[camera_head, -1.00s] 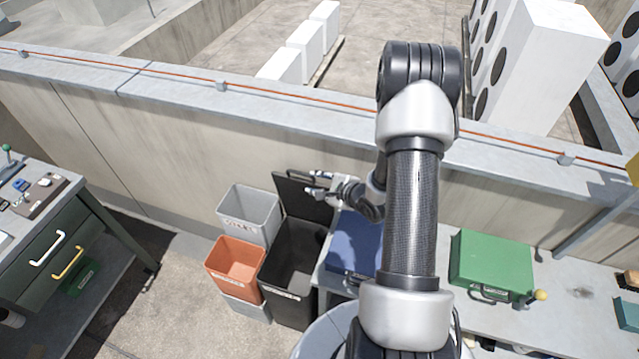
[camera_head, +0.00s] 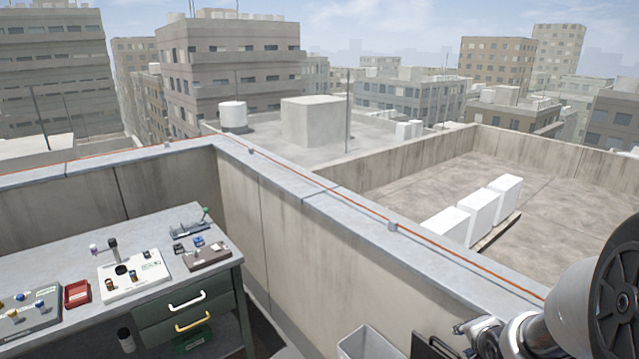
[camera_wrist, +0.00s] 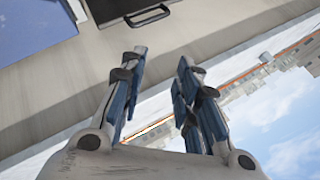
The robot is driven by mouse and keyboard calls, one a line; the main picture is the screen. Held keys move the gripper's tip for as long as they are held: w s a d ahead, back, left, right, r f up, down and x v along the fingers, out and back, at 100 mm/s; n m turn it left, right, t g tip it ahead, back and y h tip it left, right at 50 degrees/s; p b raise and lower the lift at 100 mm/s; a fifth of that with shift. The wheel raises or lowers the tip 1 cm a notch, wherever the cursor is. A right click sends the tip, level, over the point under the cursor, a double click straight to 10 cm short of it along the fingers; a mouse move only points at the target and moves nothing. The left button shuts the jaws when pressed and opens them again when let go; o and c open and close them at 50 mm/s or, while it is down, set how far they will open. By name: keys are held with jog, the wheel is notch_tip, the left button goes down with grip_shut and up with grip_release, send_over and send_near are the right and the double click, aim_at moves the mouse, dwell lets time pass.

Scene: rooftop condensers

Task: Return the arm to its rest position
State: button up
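My gripper (camera_head: 468,328) is at the bottom right of the head view, low in front of the parapet wall and near a black lid (camera_head: 432,346). In the wrist view the two fingers of my gripper (camera_wrist: 161,58) stand apart with nothing between them. My arm enters from the right edge of the head view; most of it is out of the picture. The wrist view also shows a black panel with a handle (camera_wrist: 148,16), beyond the fingers and not touching them.
A workbench (camera_head: 75,262) with small parts, a red tray (camera_head: 76,293) and drawers stands at the left. The parapet (camera_head: 300,200) runs behind it and along the right. A grey bin (camera_head: 365,345) is at the bottom edge. A blue surface (camera_wrist: 30,28) shows in the wrist view.

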jog(key=s+a+r+n+g+y+b, duration=0.1)
jog(key=s+a+r+n+b, duration=0.1)
jog(key=s+a+n, duration=0.5)
jog(key=s+a+r+n+g+y+b, duration=0.1)
jog(key=s+a+n, duration=0.6)
jog(key=s, duration=1.1)
jog(key=a+r+g+b, duration=0.1)
jog(key=a+r+b, duration=0.1)
jog(key=a+b, duration=0.1)
jog(key=shift+a+r+n+g, duration=0.3)
jog(key=shift+a+n, duration=0.1)
jog(key=shift+a, duration=0.2)
